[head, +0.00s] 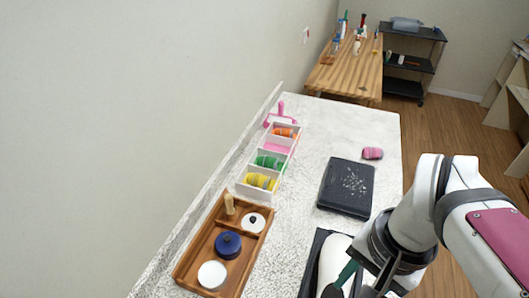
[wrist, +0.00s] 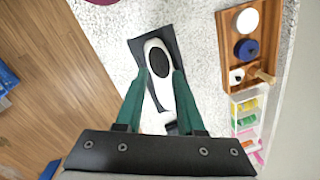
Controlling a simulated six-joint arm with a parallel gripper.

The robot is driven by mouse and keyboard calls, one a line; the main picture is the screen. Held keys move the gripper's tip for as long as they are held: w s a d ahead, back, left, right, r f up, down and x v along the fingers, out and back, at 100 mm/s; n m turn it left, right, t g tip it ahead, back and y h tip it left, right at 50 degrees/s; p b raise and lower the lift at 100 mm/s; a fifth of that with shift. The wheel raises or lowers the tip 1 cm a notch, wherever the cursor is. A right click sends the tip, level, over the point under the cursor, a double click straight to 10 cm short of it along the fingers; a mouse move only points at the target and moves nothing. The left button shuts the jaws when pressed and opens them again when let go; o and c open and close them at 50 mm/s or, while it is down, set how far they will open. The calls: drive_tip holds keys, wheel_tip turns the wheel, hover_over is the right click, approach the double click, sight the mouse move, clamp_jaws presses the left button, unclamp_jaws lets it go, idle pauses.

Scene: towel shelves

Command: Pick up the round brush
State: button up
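I cannot tell for sure which thing is the round brush. A wooden tray (head: 186,275) holds a small upright wooden handle (head: 229,203), a white disc with a dark knob (head: 255,220), a dark blue round piece (head: 229,243) and a plain white round piece (head: 212,274). In the wrist view the wooden handle (wrist: 265,76) leans out beside the tray's near end. My gripper (wrist: 161,74) has green fingers, spread apart with nothing held between them. It is above a white oval thing with a black centre (wrist: 157,62), to the right of the tray in the head view.
The white oval thing lies on a dark mat (wrist: 178,40). A white divided box (head: 242,189) with yellow, green and orange rolls stands beyond the tray. A black flat case (head: 346,187) and a pink roll (head: 372,153) lie on the pale counter. A wall borders the left.

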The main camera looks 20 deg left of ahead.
drive_tip(key=w+a+r, duration=0.1)
drive_tip(key=w+a, duration=0.4)
drive_tip(key=w, duration=0.4)
drive_tip(key=n+t+h, duration=0.1)
drive_tip(key=n+t, duration=0.1)
drive_tip(key=n, duration=0.1)
hover_over(228, 195)
drive_tip(key=f, duration=1.3)
drive_tip(key=shift+s+a, duration=0.1)
drive_tip(key=shift+s, duration=0.25)
drive_tip(key=f, duration=0.7)
drive_tip(key=shift+w+f, duration=0.15)
drive_tip(key=shift+w, duration=0.25)
clamp_jaws()
